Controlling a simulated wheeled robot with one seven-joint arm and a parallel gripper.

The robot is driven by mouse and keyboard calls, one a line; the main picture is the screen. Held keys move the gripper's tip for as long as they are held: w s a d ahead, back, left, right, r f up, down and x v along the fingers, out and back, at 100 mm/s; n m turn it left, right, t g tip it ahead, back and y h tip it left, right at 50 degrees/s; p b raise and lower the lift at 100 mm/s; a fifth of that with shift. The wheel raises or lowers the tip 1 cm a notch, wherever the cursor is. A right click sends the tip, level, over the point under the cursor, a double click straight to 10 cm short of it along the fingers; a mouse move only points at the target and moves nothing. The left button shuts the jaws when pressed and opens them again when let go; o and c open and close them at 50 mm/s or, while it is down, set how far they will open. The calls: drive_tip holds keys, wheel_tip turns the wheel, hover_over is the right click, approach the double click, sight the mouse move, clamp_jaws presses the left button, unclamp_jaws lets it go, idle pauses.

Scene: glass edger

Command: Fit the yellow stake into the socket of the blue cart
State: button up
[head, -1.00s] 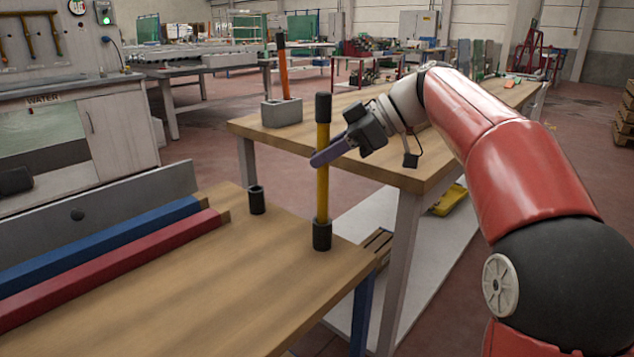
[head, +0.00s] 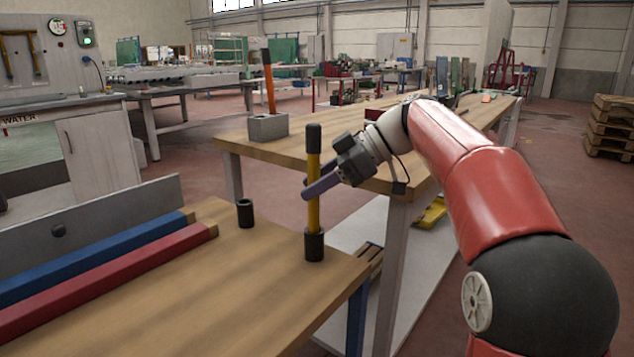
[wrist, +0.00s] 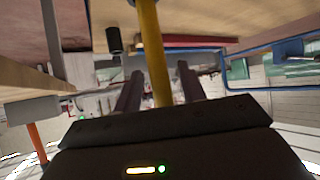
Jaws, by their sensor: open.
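The yellow stake (head: 313,190) stands upright with a black top cap. Its foot is in a black socket (head: 314,246) at the right edge of the blue cart's wooden top (head: 262,250). A blue leg of the cart (head: 357,318) shows below. My gripper (head: 306,188) is at about mid-height of the stake, reaching in from the right. In the wrist view the stake (wrist: 155,50) passes between the two spread fingers (wrist: 158,88). How deep the stake sits is hidden inside the socket.
An empty black socket (head: 245,213) stands left of the stake. Blue (head: 90,258) and red (head: 110,270) bars lie on the cart's left. A wooden table (head: 375,183) behind holds a grey block (head: 268,128) with an orange stake (head: 268,85).

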drive_tip(key=shift+r, duration=0.1)
drive_tip(key=shift+r+p, duration=0.25)
drive_tip(key=shift+p, duration=0.1)
drive_tip(key=p+v, duration=0.1)
drive_tip(key=v, duration=1)
drive_tip(key=shift+d, duration=0.4)
drive_tip(key=shift+r, duration=0.15)
drive_tip(key=s+d+f+m+t+h, duration=0.2)
drive_tip(key=s+f+m+h, duration=0.3)
drive_tip(key=s+f+m, duration=0.3)
drive_tip(key=s+d+f+m+t+h, duration=0.3)
drive_tip(key=s+f+m+h, duration=0.3)
drive_tip(key=s+f, duration=1.1)
drive_tip(key=s+m, duration=0.1)
drive_tip(key=m, duration=0.2)
drive_tip(key=shift+s+f+m, duration=0.2)
drive_tip(key=shift+f+m, duration=0.1)
